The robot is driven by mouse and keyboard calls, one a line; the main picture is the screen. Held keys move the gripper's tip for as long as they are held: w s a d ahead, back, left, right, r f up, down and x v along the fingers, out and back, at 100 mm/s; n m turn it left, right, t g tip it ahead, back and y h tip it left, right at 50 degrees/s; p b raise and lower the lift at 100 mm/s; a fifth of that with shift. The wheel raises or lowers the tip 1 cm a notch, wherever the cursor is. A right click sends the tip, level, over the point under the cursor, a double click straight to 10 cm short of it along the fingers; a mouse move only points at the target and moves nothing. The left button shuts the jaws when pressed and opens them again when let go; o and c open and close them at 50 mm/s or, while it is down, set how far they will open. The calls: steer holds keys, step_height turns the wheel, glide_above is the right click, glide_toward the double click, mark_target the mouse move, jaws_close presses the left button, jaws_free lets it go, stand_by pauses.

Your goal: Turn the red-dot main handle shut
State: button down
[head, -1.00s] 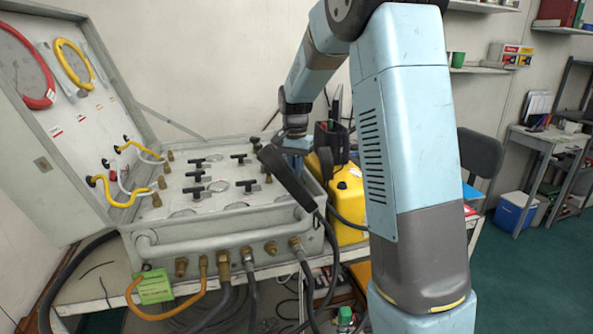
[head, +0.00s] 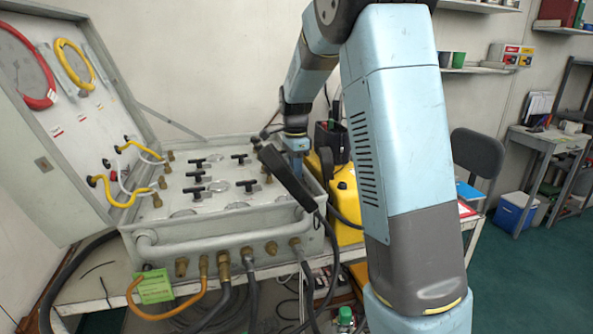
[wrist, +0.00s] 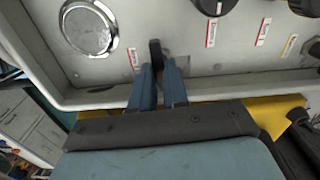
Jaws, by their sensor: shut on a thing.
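My gripper (wrist: 159,84) reaches down at the right end of the grey panel box (wrist: 90,97). In the wrist view its two blue-grey fingers are shut on a black handle (wrist: 155,50), whose upper end sticks out between them. The handle is at the near edge of the panel face. No red dot is clear on it; a label with a red mark (wrist: 134,58) sits to its left.
Several black T-handles (head: 195,189) stand on the panel left of my gripper. A yellow case (head: 346,192) stands close on the right. The open lid (head: 50,150) rises at the left.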

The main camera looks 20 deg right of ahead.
steer(key=shift+m, duration=0.5)
steer(key=c, duration=1.1)
jaws_free()
step_height(320, 180, up, 14)
steer(key=shift+f, duration=0.15)
